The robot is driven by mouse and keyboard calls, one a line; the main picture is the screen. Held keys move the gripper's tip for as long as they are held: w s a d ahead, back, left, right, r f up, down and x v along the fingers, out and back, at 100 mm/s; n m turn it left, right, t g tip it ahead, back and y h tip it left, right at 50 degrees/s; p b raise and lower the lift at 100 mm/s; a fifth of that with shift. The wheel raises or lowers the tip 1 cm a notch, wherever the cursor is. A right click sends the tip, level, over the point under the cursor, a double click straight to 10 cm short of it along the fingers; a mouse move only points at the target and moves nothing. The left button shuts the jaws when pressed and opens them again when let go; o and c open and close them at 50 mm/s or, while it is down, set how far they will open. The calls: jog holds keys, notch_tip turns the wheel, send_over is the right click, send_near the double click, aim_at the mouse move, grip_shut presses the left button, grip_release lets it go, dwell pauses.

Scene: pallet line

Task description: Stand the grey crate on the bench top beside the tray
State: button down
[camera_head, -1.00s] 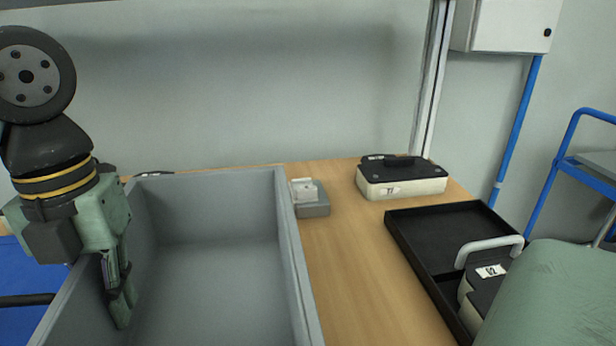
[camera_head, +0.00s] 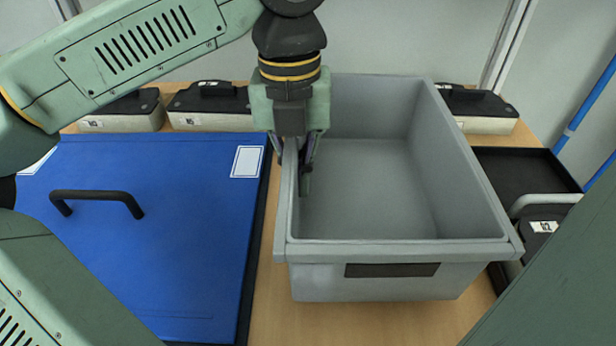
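The grey crate (camera_head: 400,270) is a deep, empty, open-topped box, upright in the middle right of the view. A dark label strip is on its front wall. My gripper (camera_head: 294,160) points down at the crate's left wall, with one finger inside and the other outside. It looks shut on that wall; the outer finger is partly hidden. The black tray (camera_head: 520,168) lies just right of the crate, which hides its left part. The wooden bench top (camera_head: 345,325) shows below the crate's front. I cannot tell whether the crate's base touches it.
A blue panel (camera_head: 190,240) with a black handle lies left of the crate. Black-and-cream cases stand at the back left (camera_head: 210,110) and behind the crate's right corner (camera_head: 480,112). Another handled case (camera_head: 538,235) is in the tray. Bare bench shows in front.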

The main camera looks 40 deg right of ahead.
aim_at(308, 199)
jog(key=shift+s+d+f, duration=0.15)
jog(key=shift+s+d, duration=0.1)
jog(key=shift+d, duration=0.5)
jog(key=shift+f+p, duration=0.55)
jog(key=shift+f, duration=1.1)
jog(key=shift+f, duration=0.2)
jog(key=c, duration=1.8)
grip_release()
notch_tip(308, 199, up, 12)
jog(key=shift+w+r+b, duration=0.2)
jog(key=shift+w+b, duration=0.1)
jog(key=shift+b, duration=0.1)
